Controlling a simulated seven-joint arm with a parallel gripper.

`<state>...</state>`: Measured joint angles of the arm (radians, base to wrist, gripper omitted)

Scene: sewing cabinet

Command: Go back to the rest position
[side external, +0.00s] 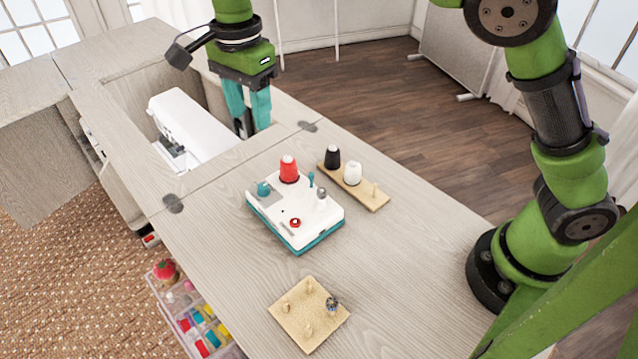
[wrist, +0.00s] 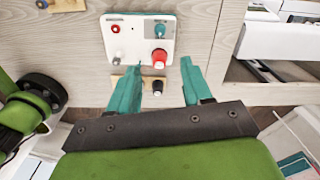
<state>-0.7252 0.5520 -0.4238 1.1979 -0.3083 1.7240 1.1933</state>
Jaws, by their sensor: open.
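My gripper (side external: 249,108) hangs fingers down over the cabinet top, beside the white sewing machine at the back. Its teal fingers are apart in the wrist view (wrist: 160,78), with nothing held between them. The base of my arm stands at the right of the tabletop in the side view.
A white and teal device (side external: 290,222) carries a red spool (side external: 289,170). Beside it, a wooden holder (side external: 372,198) bears a black spool (side external: 332,157) and a white spool (side external: 352,173). A pegged board (side external: 305,318) lies in front. The sewing machine (side external: 190,127) sits in a recess.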

